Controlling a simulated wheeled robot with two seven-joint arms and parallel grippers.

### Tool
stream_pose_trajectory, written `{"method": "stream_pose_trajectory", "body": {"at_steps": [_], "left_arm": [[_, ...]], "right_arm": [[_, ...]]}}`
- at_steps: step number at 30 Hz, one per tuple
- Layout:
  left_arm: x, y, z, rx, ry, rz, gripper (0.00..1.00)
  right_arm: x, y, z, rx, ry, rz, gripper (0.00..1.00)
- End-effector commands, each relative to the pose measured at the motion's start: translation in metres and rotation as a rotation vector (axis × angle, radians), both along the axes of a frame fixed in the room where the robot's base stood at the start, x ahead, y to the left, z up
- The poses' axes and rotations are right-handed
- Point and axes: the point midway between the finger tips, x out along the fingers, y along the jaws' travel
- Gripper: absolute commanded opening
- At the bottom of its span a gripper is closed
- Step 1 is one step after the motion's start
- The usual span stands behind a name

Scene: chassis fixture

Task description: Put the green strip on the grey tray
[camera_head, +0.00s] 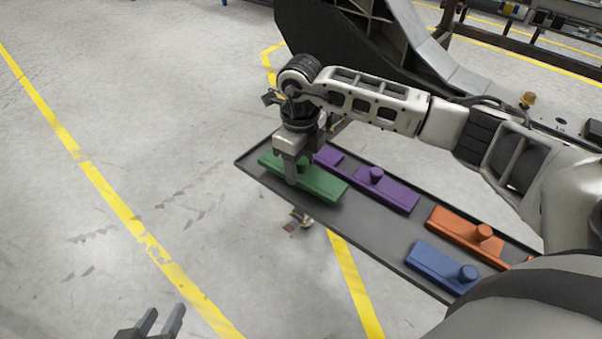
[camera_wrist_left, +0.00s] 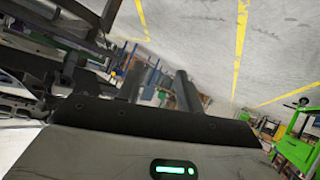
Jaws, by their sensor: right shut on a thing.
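The green strip (camera_head: 322,187) is at the left end of the long grey tray (camera_head: 372,222) in the head view. It lies within the tray's outline, roughly parallel to its long side; I cannot tell whether it rests fully on the surface. My right gripper (camera_head: 291,178) points down over the strip and is shut on it, hiding its middle. My left gripper (camera_head: 150,325) is at the bottom left of the head view, away from the tray. Its two fingers stand apart and empty, also in the left wrist view (camera_wrist_left: 157,90).
On the tray lie a purple strip (camera_head: 388,192), an orange strip (camera_head: 462,235) and a blue strip (camera_head: 440,266), each with a knob. A large dark curved structure (camera_head: 330,45) stands behind. The floor at left is clear, with yellow lines.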

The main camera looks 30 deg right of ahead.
Motion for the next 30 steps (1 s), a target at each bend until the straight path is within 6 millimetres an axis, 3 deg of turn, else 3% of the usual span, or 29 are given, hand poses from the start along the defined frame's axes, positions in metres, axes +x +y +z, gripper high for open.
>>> {"method": "stream_pose_trajectory", "body": {"at_steps": [4,8,16,17,26,30], "left_arm": [[-0.001,0.000,-0.002,-0.007,-0.025,-0.003,0.36],[0.000,-0.001,0.006,-0.012,-0.045,-0.005,0.36],[0.000,-0.001,0.004,-0.013,-0.047,-0.006,0.36],[0.000,-0.001,0.005,-0.014,-0.049,-0.005,0.36],[0.000,-0.001,0.007,-0.016,-0.050,-0.005,0.36],[0.000,-0.001,0.009,-0.011,-0.040,-0.007,0.36]], "right_arm": [[-0.002,0.000,-0.026,0.000,0.004,0.000,0.25],[-0.001,0.000,-0.027,0.000,0.001,0.000,0.25],[-0.002,0.000,-0.031,0.000,0.002,0.000,0.25],[-0.002,0.000,-0.030,-0.001,0.003,0.000,0.59],[-0.002,0.000,-0.029,-0.001,0.003,0.000,0.62],[-0.001,0.000,-0.016,0.000,0.000,0.000,0.62]]}}
